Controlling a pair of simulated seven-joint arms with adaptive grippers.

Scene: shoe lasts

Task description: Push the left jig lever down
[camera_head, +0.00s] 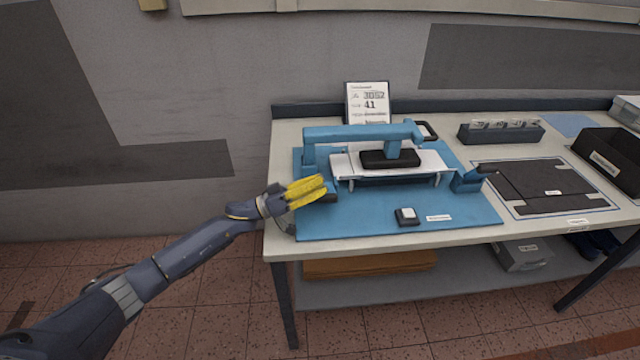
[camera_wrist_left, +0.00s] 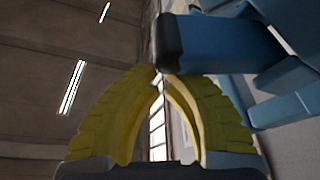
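The blue jig (camera_head: 362,133) stands on a blue mat at the left of the bench, with a black pad and a white plate under its arm. The left jig lever has a dark grip (camera_head: 331,198), partly hidden behind my left gripper (camera_head: 325,187). My left gripper's yellow fingers are at the mat's left edge, next to this grip. In the left wrist view the fingertips (camera_wrist_left: 156,75) come together with nothing seen between them. A blue bar with a dark end (camera_wrist_left: 170,42), apparently the lever, lies just beyond them; I cannot tell whether they touch. My right gripper is not in view.
The right jig lever (camera_head: 487,168) sticks out at the jig's right. A small black button box (camera_head: 406,216) sits on the mat (camera_head: 370,222). A sign (camera_head: 367,103) stands behind the jig. A black panel (camera_head: 545,187) and dark bin (camera_head: 608,158) lie to the right.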

